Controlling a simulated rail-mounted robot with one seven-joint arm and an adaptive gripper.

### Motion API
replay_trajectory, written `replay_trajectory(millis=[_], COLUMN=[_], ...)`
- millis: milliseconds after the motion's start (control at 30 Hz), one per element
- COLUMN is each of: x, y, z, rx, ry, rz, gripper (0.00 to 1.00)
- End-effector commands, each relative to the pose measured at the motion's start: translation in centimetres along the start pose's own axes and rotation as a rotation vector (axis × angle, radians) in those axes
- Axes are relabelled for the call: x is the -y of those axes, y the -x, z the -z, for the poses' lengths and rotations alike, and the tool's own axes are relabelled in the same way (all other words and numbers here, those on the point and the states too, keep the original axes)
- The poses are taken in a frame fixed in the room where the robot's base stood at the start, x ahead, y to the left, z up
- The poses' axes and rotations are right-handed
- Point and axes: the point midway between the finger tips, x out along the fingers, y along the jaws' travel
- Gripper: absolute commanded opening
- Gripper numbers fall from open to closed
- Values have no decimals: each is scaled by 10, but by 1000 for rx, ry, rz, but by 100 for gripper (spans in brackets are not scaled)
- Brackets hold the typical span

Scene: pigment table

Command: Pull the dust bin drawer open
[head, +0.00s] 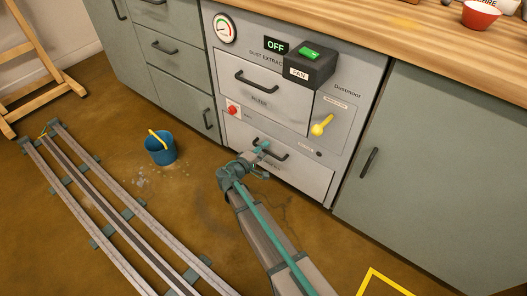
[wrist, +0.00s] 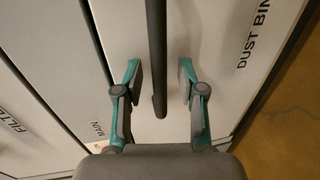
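The dust bin drawer (head: 311,181) is the lower white drawer of the grey dust extractor cabinet, and its front looks flush and closed in the head view. Its label, DUST BIN, reads sideways on the drawer front in the wrist view (wrist: 222,62). Its dark bar handle (wrist: 156,50) runs between my two fingers in the wrist view. My gripper (wrist: 159,78) is open around the handle's end, with a gap showing on both sides. In the head view my gripper (head: 260,150) is at the drawer front and partly hides the handle.
Above are the filter drawer (head: 262,93), a red main switch (head: 233,110), a yellow lever (head: 321,125) and a fan box (head: 311,65) beside a display reading OFF. A blue bucket (head: 161,152) stands on the floor at left, near the rails (head: 113,208). Floor before the drawer looks clear.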

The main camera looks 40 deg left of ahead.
Motion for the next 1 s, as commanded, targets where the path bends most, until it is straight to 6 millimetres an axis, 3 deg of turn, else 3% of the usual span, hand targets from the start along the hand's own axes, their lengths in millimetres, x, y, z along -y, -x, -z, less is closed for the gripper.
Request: replay_trajectory(millis=[267,500,1000], x=[0,0,0], y=[-1,-1,-1], z=[0,0,-5], rx=[0,0,8], ry=[0,0,-2], rz=[0,0,0], gripper=[38,0,0])
